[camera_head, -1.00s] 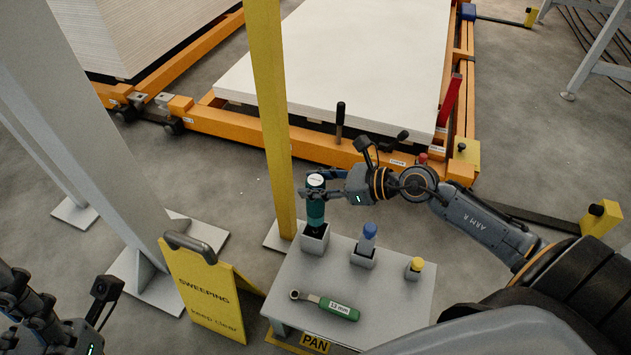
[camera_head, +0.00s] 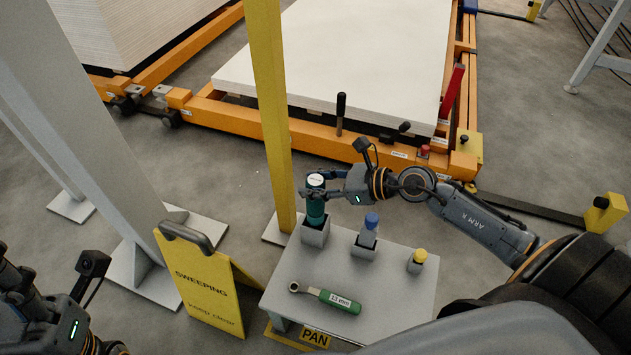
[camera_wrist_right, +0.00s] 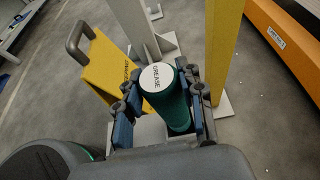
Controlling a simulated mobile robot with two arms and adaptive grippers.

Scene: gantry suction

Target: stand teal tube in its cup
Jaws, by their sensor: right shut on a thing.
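The teal tube (camera_head: 315,211), with a white end marked GREASE, is upright at the table's back left corner. Its lower end is inside the square grey cup (camera_head: 315,236); whether it touches the bottom is hidden. My right gripper (camera_head: 318,193) is shut on the tube's upper part, just below the white end. In the right wrist view the fingers lie on both sides of the tube (camera_wrist_right: 172,104), and the cup is mostly hidden. My left gripper (camera_head: 22,290) is at the lower left edge, away from the table, its fingers partly cut off.
The grey table (camera_head: 290,270) also holds a blue-capped tube (camera_head: 369,228) in a cup, a small yellow-capped one (camera_head: 419,256) and a green-handled ratchet (camera_head: 328,297). A yellow post (camera_head: 268,110) stands close behind the teal tube. A yellow sign (camera_head: 200,285) stands left of the table.

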